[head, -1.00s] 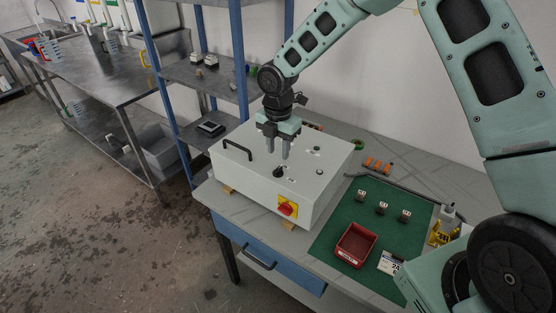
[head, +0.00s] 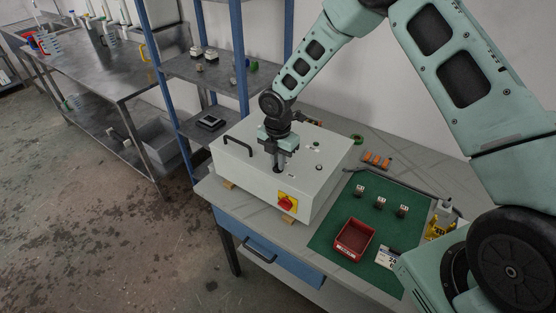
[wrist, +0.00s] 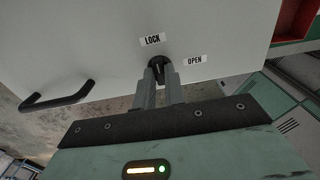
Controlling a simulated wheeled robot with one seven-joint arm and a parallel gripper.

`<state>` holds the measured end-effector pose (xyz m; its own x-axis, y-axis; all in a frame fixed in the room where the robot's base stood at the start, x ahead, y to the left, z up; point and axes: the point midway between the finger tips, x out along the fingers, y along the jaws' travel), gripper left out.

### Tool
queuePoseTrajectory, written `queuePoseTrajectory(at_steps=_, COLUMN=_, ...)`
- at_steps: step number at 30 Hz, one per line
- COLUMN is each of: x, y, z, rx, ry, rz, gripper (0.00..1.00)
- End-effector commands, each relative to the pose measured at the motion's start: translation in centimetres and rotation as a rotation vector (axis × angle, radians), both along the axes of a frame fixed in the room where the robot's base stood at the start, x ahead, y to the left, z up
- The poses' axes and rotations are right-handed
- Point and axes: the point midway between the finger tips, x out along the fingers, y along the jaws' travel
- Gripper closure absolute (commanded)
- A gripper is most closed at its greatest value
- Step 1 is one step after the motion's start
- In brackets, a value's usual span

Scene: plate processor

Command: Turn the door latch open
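The door latch is a small black knob on the top face of the pale grey box (head: 305,188). In the wrist view the latch (wrist: 158,63) sits beside a LOCK label (wrist: 152,40) and an OPEN label (wrist: 194,59). My gripper (head: 278,168) points down over the latch, with its fingertips at it. In the wrist view the two grey fingers of my gripper (wrist: 160,75) are close together, one on each side of the latch, and appear shut on it. The fingers partly hide the latch, so its exact angle is hard to tell.
A black handle (head: 238,145) stands up from the box's left side. A red knob on a yellow plate (head: 286,203) is on the box's front. A red bin (head: 354,239) and several small labelled pieces lie on the green mat (head: 330,222) at right.

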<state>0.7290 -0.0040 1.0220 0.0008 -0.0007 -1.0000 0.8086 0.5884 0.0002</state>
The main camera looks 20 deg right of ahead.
Motion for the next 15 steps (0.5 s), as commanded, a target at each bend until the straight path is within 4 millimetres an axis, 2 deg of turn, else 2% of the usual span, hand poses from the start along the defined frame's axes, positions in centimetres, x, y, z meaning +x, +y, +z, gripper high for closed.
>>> queuePoseTrajectory(at_steps=8, x=-0.02, y=0.01, z=-0.05, rx=0.000, ry=0.000, rz=-0.031, gripper=1.00)
queuePoseTrajectory(at_steps=15, x=0.01, y=0.06, z=-0.18, rx=0.000, ry=0.000, rz=-0.154, gripper=1.00)
